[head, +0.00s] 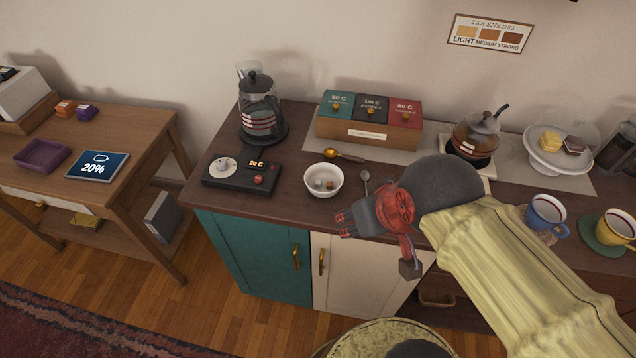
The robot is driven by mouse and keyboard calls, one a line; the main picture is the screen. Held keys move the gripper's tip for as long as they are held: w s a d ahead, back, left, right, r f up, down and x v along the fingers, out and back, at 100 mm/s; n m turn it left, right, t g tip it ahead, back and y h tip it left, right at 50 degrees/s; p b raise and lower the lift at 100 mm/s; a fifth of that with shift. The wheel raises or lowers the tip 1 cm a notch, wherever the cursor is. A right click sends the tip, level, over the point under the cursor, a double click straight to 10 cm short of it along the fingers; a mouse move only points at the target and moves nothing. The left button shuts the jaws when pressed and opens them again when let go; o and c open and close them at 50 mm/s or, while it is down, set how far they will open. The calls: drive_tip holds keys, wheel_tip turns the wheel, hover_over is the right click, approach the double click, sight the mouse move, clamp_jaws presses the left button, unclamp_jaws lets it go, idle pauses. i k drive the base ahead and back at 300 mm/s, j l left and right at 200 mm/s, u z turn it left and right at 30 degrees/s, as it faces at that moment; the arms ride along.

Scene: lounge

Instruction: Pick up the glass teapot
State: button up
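A round glass teapot (476,133) holding brown liquid, with a grey lid and dark handle, sits upright on a white stand at the back right of the counter. My gripper (376,245) is in front of the counter's front edge, left of the teapot and nearer to me. Its red and grey fingers are spread apart with nothing visible between them. My forearm crosses the right part of the view and hides some of the counter in front of the teapot.
A glass kettle (259,112) stands on a dark base at the back left. A tea box (368,128), white bowl (323,181) and cake stand (559,158) flank the teapot's area. Blue (546,214) and yellow (614,229) cups stand at the right.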

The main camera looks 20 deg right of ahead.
sight(470, 145)
drive_tip(key=z, duration=2.45)
drive_tip(key=k+j+z, duration=0.25)
drive_tip(key=z, duration=0.15)
drive_tip(key=k+j+z, duration=0.25)
drive_tip(key=z, duration=0.15)
drive_tip(key=j, duration=0.1)
